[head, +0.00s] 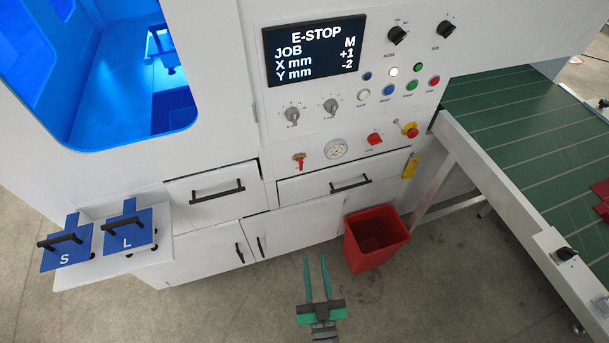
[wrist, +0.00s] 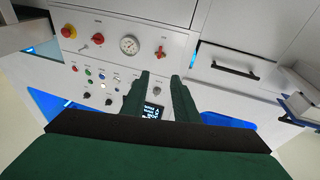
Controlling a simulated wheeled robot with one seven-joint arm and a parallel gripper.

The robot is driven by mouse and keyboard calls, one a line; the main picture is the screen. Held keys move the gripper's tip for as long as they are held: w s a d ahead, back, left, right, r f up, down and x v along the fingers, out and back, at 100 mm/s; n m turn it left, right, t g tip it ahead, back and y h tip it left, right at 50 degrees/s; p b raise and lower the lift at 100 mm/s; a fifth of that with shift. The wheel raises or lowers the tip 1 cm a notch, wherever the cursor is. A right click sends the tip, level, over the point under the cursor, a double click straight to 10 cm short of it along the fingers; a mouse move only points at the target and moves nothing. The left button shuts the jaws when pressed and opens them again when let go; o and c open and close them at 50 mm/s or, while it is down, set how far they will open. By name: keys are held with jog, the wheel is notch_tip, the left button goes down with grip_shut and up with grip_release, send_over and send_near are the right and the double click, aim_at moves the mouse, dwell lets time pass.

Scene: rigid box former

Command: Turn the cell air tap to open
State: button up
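A small tap with a red handle (head: 299,161) sits on the white front panel, left of a round pressure gauge (head: 336,149). It looks like the air tap; I can read no label on it. In the wrist view, where the panel appears upside down, the tap (wrist: 161,52) is right of the gauge (wrist: 129,45), its handle roughly upright. My gripper (head: 315,257) is open and empty, in front of the cabinet and apart from the panel. In the wrist view the two green fingers (wrist: 161,80) stand apart, with the tap beyond their tips.
A red rotary switch (head: 375,139) and a red emergency stop button (head: 410,130) are right of the gauge. Drawer handles (head: 350,184) stick out below. A red bin (head: 376,238) stands right of my gripper. A green conveyor (head: 520,120) is at right. The screen (head: 314,50) reads E-STOP.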

aim_at(302, 168)
jog(key=w+a+r+y, duration=0.1)
jog(key=w, duration=0.8)
jog(key=w+a+r+n+y, duration=0.1)
jog(key=w+r+y, duration=0.1)
jog(key=w, duration=0.7)
jog(key=w+a+r+t+y, duration=0.1)
jog(key=w+r, duration=0.1)
jog(key=w, duration=0.7)
jog(key=shift+r+n+y, duration=0.1)
jog(key=shift+n+y, duration=0.2)
jog(key=shift+n, duration=0.1)
grip_shut()
